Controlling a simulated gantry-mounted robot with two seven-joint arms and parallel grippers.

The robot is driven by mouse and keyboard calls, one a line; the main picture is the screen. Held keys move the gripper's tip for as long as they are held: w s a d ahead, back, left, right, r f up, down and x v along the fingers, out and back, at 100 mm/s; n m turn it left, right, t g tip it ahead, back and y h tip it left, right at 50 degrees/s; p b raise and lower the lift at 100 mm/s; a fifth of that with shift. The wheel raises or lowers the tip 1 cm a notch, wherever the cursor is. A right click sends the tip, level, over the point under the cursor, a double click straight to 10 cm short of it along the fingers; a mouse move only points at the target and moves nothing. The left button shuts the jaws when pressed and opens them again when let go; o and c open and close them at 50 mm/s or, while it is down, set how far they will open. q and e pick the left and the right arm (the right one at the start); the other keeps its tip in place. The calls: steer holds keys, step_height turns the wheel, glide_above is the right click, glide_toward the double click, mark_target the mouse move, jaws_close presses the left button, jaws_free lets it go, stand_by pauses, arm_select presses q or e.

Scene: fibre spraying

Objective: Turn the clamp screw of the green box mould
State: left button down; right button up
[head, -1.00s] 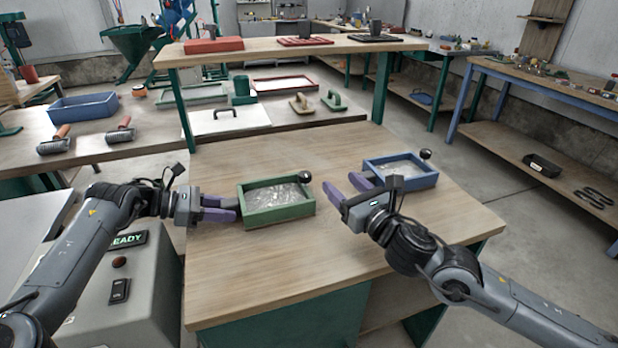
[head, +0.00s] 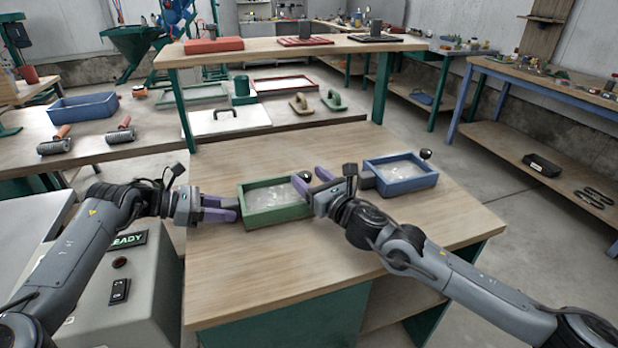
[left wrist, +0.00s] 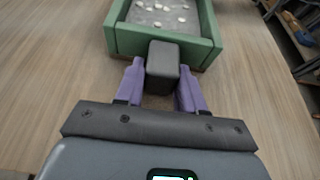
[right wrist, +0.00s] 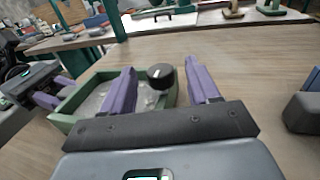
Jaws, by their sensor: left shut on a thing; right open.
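The green box mould (head: 275,215) stands on the wooden bench with pale, grainy material inside. In the left wrist view my left gripper (left wrist: 161,85) is shut on the dark block-shaped handle (left wrist: 162,62) at the near wall of the mould. In the head view my left gripper (head: 238,208) is at the mould's left end. My right gripper (head: 313,183) is open at its right end. In the right wrist view the round black screw knob (right wrist: 160,76) shows between the spread purple fingers (right wrist: 163,90), apart from both. My right gripper hides most of the knob in the head view.
A blue box mould (head: 402,180) with its own black knob (head: 426,154) stands just right of my right gripper. The bench front (head: 260,290) is clear. A raised shelf (head: 270,50) stands behind.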

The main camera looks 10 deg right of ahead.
steer(key=shift+w+a, duration=0.2)
steer(key=shift+w, duration=0.15)
steer(key=c, duration=1)
steer(key=shift+a+m+t+h, duration=0.25)
steer(key=shift+m+t+h, duration=0.25)
steer(key=shift+m+h, duration=0.5)
steer(key=shift+c, duration=0.2)
steer(key=shift+m+h, duration=0.6)
steer(key=shift+h, duration=0.7)
steer(key=o, duration=1)
steer(key=shift+o, duration=0.2)
